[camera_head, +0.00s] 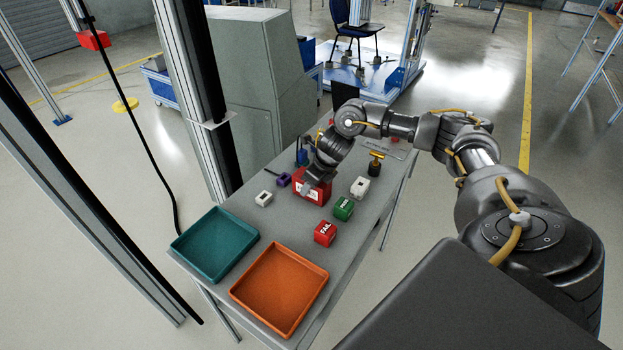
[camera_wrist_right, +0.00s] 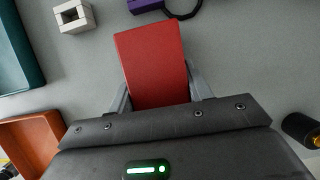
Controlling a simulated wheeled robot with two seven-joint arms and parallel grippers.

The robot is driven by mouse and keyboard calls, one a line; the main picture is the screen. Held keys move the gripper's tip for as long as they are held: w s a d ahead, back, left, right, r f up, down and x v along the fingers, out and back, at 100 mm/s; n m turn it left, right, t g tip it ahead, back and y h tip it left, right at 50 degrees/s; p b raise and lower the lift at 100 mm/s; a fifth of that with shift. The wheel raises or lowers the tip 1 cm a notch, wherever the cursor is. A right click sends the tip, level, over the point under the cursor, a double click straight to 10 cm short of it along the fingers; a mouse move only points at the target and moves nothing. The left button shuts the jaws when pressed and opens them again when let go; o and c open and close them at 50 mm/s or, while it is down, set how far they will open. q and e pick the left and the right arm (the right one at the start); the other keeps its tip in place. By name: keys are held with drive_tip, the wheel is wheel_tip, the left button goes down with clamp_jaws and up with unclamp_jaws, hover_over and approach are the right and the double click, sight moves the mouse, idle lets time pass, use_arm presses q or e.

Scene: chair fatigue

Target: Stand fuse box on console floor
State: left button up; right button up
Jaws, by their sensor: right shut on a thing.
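A red box with a white label (camera_head: 323,196), which I take for the fuse box, is at the middle of the grey table (camera_head: 231,194). My right gripper (camera_head: 309,187) reaches down to it from above and is shut on it. In the right wrist view the red box (camera_wrist_right: 150,58) sits between the two grey fingers of the gripper (camera_wrist_right: 161,96). I cannot tell whether its underside touches the table. My left gripper is in neither view.
A teal tray (camera_head: 180,246) and an orange tray (camera_head: 238,293) lie at the near end. A red block (camera_head: 325,233), green block (camera_head: 344,208), white block (camera_head: 360,187), small white piece (camera_head: 263,198) and purple piece (camera_head: 284,180) surround the box. A black-and-yellow knob (camera_head: 375,165) stands behind.

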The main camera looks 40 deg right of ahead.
drive_tip(key=o, duration=0.7)
drive_tip(key=shift+f, duration=0.2)
drive_tip(key=shift+c, duration=0.2)
drive_tip(key=o, duration=0.5)
drive_tip(key=shift+c, duration=0.2)
drive_tip(key=shift+r, duration=0.1)
drive_tip(key=shift+r, duration=0.2)
drive_tip(key=b+v, duration=0.1)
drive_tip(key=v, duration=1.1)
drive_tip(key=shift+s, duration=0.1)
